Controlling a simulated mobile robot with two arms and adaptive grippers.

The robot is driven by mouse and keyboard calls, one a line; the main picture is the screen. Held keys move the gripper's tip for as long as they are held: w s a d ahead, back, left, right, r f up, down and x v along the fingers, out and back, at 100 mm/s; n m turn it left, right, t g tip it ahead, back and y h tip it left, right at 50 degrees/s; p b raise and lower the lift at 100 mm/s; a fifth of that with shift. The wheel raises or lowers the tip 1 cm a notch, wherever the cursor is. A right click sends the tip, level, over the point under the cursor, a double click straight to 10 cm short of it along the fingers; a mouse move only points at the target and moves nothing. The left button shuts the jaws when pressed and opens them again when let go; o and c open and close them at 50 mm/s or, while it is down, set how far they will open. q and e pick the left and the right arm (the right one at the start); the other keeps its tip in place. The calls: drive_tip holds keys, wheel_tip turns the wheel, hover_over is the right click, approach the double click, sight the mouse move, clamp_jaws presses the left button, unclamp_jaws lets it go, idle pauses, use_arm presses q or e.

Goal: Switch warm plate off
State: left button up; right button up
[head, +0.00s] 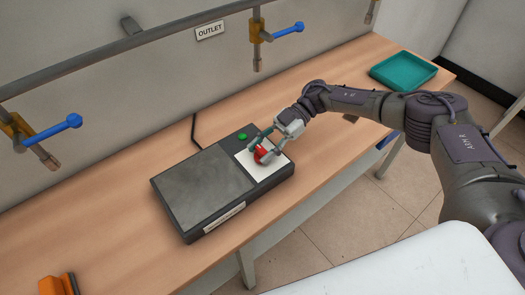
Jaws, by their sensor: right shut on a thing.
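The warm plate (205,187) is a flat dark box with a grey heating surface, lying on the wooden bench. A white control panel (284,171) is on its right part, with a green button or light (242,136) at the panel's back edge. A red knob (261,154) sits on the panel. My right gripper (261,150) is over the panel with its fingers shut on the red knob, hiding part of it. My left gripper is not in view.
The wooden bench (110,220) runs along the wall. A teal tray (403,71) stands at its far right end. An orange and black object (58,285) lies at the bottom left. Pipes with blue-handled valves (288,28) hang above the bench.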

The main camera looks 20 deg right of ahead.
drive_tip(key=shift+a, duration=0.1)
drive_tip(key=o, duration=1.2)
drive_tip(key=shift+c, duration=0.2)
drive_tip(key=shift+r, duration=0.1)
drive_tip(key=v, duration=1.2)
